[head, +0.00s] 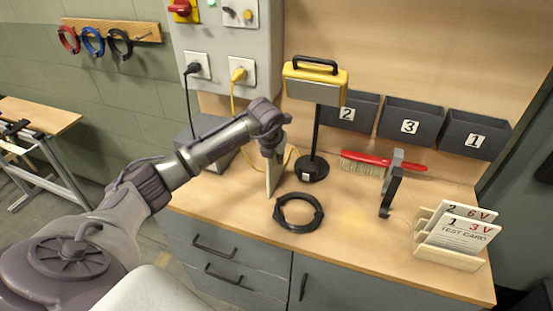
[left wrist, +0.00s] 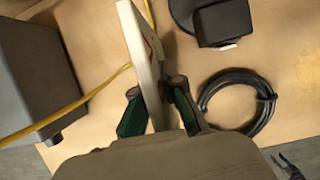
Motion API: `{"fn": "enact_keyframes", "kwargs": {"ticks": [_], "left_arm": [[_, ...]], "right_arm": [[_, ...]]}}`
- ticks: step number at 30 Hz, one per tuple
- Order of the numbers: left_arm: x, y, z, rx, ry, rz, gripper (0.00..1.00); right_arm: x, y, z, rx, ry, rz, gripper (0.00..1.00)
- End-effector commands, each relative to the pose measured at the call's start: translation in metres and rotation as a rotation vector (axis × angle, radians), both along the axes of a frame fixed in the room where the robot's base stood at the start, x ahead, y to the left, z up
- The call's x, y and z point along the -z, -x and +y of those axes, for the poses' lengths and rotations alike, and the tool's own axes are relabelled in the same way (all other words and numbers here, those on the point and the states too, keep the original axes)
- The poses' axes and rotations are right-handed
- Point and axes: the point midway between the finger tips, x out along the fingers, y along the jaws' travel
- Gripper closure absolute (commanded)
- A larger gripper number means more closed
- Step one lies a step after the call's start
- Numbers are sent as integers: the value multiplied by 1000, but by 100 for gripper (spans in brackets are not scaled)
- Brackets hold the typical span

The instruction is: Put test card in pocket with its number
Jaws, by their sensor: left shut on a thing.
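My left gripper (head: 272,157) is shut on a white test card (head: 273,178), held upright and nearly edge-on at the middle of the bench. In the left wrist view the card (left wrist: 141,50) stands between the two fingers (left wrist: 156,90); its number cannot be read. Three dark wall pockets hang at the back right: pocket 2 (head: 358,112), pocket 3 (head: 423,120) and pocket 1 (head: 475,135). A wooden rack (head: 448,257) at the front right holds cards marked 2 6V (head: 470,212) and 1 3V (head: 460,231). My right gripper does not show.
A yellow lamp (head: 316,80) on a black stand rises right of the gripper. A grey box (left wrist: 38,80) stands left of the gripper.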

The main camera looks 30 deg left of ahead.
Motion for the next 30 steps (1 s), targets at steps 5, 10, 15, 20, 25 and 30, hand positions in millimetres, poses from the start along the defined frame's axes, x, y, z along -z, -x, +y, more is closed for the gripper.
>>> {"fn": "enact_keyframes", "kwargs": {"ticks": [5,10,15,20,25,30], "left_arm": [[-17,-1,0,1,0,-6,100],[-34,13,-2,2,-3,0,100],[-32,54,-12,4,-6,0,100],[-31,101,-23,4,-6,0,100],[-33,141,-33,2,-4,0,100],[-35,165,-39,0,-2,0,100]], "right_arm": [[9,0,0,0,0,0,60],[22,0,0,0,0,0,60],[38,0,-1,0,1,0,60],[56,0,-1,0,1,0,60],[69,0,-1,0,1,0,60],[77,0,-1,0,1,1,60]]}}
